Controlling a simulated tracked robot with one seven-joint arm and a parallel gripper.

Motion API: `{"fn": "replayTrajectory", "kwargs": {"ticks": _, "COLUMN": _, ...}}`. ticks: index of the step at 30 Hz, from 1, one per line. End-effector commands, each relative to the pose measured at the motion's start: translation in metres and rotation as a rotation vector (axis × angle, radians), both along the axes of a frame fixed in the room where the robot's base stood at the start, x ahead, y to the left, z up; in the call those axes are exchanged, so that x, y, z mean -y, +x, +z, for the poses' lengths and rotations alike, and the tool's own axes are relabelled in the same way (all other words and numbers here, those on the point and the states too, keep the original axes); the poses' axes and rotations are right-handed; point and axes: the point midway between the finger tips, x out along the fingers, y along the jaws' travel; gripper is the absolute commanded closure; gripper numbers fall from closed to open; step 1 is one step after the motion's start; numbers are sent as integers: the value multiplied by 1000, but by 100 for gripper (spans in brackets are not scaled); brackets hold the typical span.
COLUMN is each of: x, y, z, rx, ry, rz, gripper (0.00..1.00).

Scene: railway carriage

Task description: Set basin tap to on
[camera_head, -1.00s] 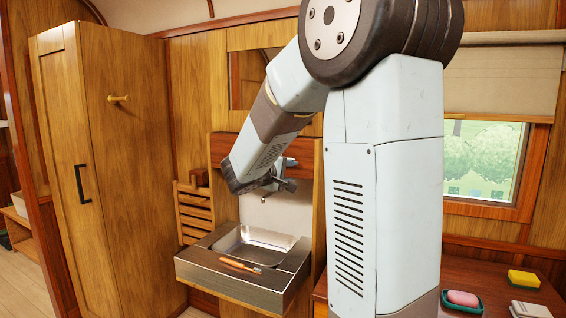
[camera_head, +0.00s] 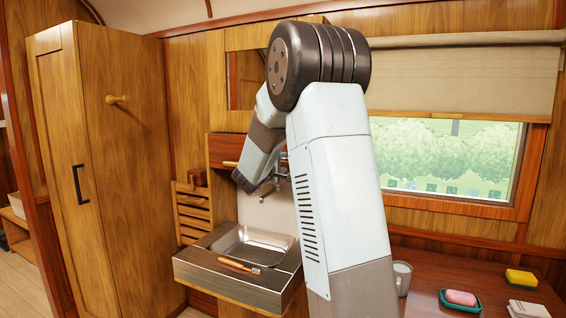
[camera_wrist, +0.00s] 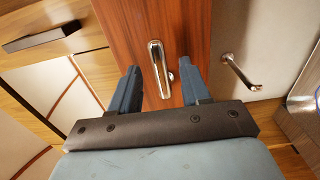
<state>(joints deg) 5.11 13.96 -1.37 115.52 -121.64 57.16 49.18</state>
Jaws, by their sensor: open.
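The basin (camera_head: 286,264) is a metal sink in a counter on the wall. In the wrist view, a chrome lever (camera_wrist: 158,68) is mounted on a brown wood panel, and a chrome spout (camera_wrist: 240,72) sticks out from a pale panel to its right. I take the lever to be the tap's handle. My gripper (camera_wrist: 160,85) is open, and the lever appears between its two fingers, with a gap on each side. I cannot tell how deep the lever sits between them. In the head view my gripper is above the basin, and my arm hides part of the wall.
An orange-handled tool (camera_head: 239,265) lies on the basin's front edge. A tall wooden cabinet (camera_head: 125,190) stands to the left. A table at the right carries a grey mug (camera_head: 402,277), pink soap in a green dish (camera_head: 460,299) and a yellow sponge (camera_head: 521,277).

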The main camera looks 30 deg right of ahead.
Motion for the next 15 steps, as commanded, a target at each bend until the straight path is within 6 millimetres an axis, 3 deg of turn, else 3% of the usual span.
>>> {"fn": "replayTrajectory", "kwargs": {"ticks": 6, "x": 25, "y": 20, "z": -1, "rx": -1, "ry": -1, "rz": -1, "gripper": 53}}
{"fn": "replayTrajectory", "kwargs": {"ticks": 15, "x": 37, "y": 30, "z": 0, "rx": -1, "ry": -1, "rz": 1, "gripper": 53}}
